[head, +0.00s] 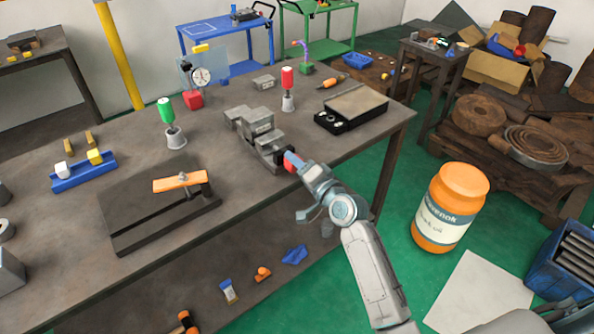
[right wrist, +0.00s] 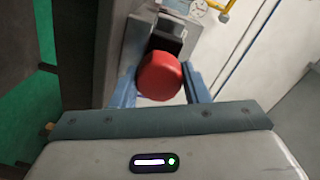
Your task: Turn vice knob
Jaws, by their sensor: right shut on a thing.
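The grey vice (head: 258,137) stands near the right front edge of the dark workbench. Its red knob (head: 290,167) is on the end facing me, mostly covered by my gripper in the head view. My right gripper (head: 292,158) reaches in from the lower right and is shut on this knob. In the right wrist view the round red knob (right wrist: 160,77) sits between the two blue fingers of the right gripper (right wrist: 161,88), with the grey vice body (right wrist: 139,32) behind it. My left gripper is not in view.
A black case (head: 352,105) lies right of the vice. Red-handled (head: 288,78) and green-handled (head: 166,111) tools stand in grey bases behind and left. A dial gauge (head: 201,77) stands further back. An orange jar (head: 450,205) stands on the floor at right.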

